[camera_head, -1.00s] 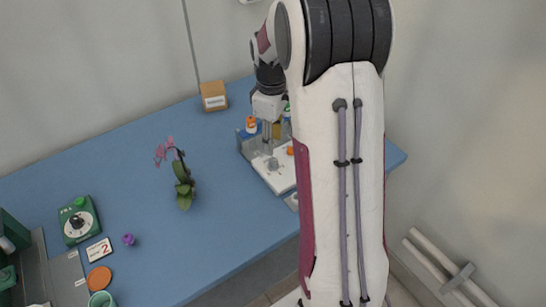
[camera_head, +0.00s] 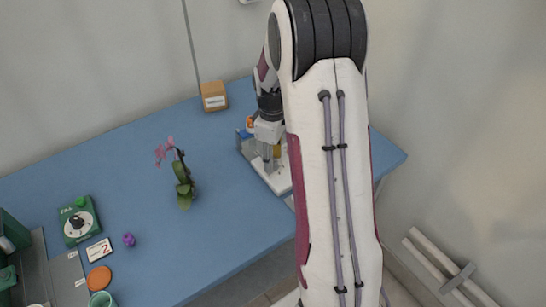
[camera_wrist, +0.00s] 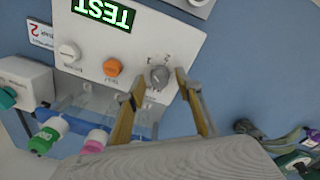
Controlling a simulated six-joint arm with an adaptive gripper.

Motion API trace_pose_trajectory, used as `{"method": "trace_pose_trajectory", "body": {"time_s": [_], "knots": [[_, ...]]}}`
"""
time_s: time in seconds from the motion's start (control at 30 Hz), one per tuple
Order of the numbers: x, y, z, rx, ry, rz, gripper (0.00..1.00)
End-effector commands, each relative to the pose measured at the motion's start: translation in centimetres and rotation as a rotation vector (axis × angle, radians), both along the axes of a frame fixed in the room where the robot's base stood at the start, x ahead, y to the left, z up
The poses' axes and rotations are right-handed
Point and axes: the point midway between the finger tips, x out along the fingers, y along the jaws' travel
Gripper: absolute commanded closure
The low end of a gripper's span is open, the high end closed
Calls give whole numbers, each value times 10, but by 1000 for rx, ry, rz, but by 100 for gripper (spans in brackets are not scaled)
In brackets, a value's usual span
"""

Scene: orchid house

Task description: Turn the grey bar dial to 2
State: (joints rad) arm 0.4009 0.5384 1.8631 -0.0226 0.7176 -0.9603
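The grey bar dial (camera_wrist: 159,76) sits on a white panel (camera_wrist: 190,43) in the wrist view, with small marks around it too blurred to read. My gripper (camera_wrist: 160,79) is open, with one finger on each side of the dial; I cannot tell if either finger touches it. In the head view my gripper (camera_head: 270,163) is low over the panel (camera_head: 279,182) and hides the dial.
The panel carries an orange button (camera_wrist: 112,67), a white knob (camera_wrist: 69,53) and a green TEST display (camera_wrist: 103,12). Capped bottles (camera_wrist: 46,138) stand beside it. An orchid (camera_head: 184,184) and a cardboard box (camera_head: 213,96) stand on the blue table (camera_head: 140,155).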

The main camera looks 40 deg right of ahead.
Motion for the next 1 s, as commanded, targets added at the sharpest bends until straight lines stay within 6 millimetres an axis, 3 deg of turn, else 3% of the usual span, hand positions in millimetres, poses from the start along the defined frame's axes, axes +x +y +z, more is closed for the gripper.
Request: {"method": "trace_pose_trajectory", "body": {"time_s": [0.27,0.4,0.43,1.0], "knots": [[0,0,-1,0,0,0,65],[0,0,-1,0,0,0,99],[0,0,-1,0,0,0,100],[0,0,-1,0,0,-77,100]]}}
